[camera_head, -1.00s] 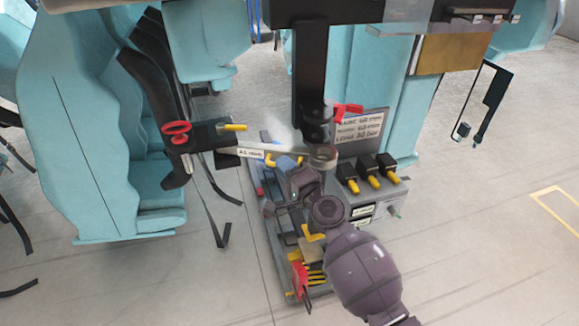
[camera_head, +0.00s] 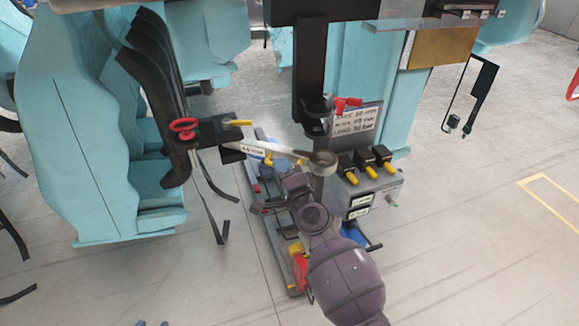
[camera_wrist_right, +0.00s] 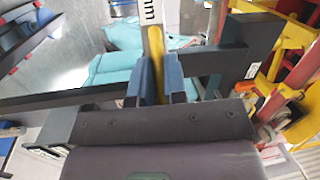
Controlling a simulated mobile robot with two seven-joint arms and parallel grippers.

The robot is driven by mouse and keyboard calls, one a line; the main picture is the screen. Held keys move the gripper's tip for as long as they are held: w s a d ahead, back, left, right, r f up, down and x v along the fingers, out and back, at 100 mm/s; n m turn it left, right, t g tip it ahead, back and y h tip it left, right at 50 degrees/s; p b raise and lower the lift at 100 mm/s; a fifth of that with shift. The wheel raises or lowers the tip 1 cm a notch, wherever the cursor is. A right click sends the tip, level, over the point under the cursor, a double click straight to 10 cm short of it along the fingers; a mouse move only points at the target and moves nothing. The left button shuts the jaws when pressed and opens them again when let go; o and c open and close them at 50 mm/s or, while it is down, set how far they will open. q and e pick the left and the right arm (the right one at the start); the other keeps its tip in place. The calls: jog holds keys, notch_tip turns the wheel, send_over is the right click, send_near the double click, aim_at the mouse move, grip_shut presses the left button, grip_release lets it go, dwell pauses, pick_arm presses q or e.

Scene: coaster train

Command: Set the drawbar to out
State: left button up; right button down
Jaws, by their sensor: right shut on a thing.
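The drawbar (camera_head: 296,154) is a light metal bar with a printed label and a ring (camera_head: 323,162) at its right end. It reaches right from the black mount under the seat unit toward the black upright post. My right gripper (camera_head: 271,159) is just below the bar's labelled stretch. Its blue fingers are shut on a yellow handle (camera_wrist_right: 155,45), which stands between them in the right wrist view (camera_wrist_right: 159,80). Whether that handle joins the drawbar is hard to see. Two small bluish tips at the head view's bottom edge may be my left gripper (camera_head: 151,323).
A red knob (camera_head: 184,126) and a yellow-tipped lever (camera_head: 238,122) sit on the mount. A grey box with several black and yellow switches (camera_head: 367,163) and a sign (camera_head: 355,121) stand at right. A teal seat (camera_head: 85,130) fills the left.

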jog(key=shift+s+a, duration=0.1)
jog(key=shift+s, duration=0.05)
dwell(0.5)
jog(key=c, duration=1.2)
grip_release()
jog(key=shift+o, duration=0.2)
jog(key=v, duration=1.1)
jog(key=shift+a, duration=0.15)
